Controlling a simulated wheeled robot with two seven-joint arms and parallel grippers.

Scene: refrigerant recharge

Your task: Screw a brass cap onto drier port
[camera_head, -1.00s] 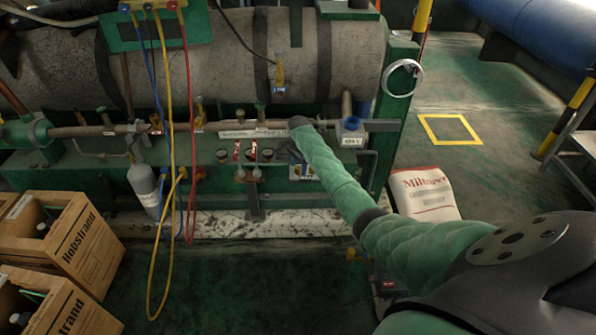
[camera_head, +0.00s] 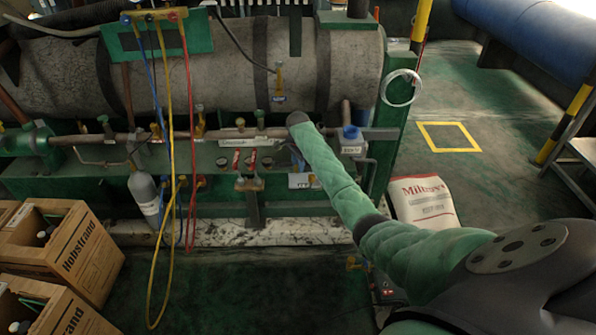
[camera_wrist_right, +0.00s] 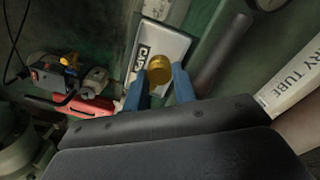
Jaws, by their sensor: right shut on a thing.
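In the right wrist view, the blue fingers of my right gripper (camera_wrist_right: 160,84) are shut on a small round brass cap (camera_wrist_right: 159,69). The cap sits between the fingertips, in front of a white plate (camera_wrist_right: 158,48) with dark lettering. I cannot tell whether the cap touches anything else. In the head view, my right arm reaches up to the pipework, and its links mostly hide the gripper. I cannot make out the drier port for certain in either view. My left gripper is not in view.
A large grey tank (camera_head: 220,65) lies behind the pipework. Yellow, blue and red hoses (camera_head: 170,130) hang at left. Cardboard boxes (camera_head: 70,250) stand lower left, and a white sack (camera_head: 425,200) lies right of the frame. In the wrist view, a red-handled part (camera_wrist_right: 82,106) is at left.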

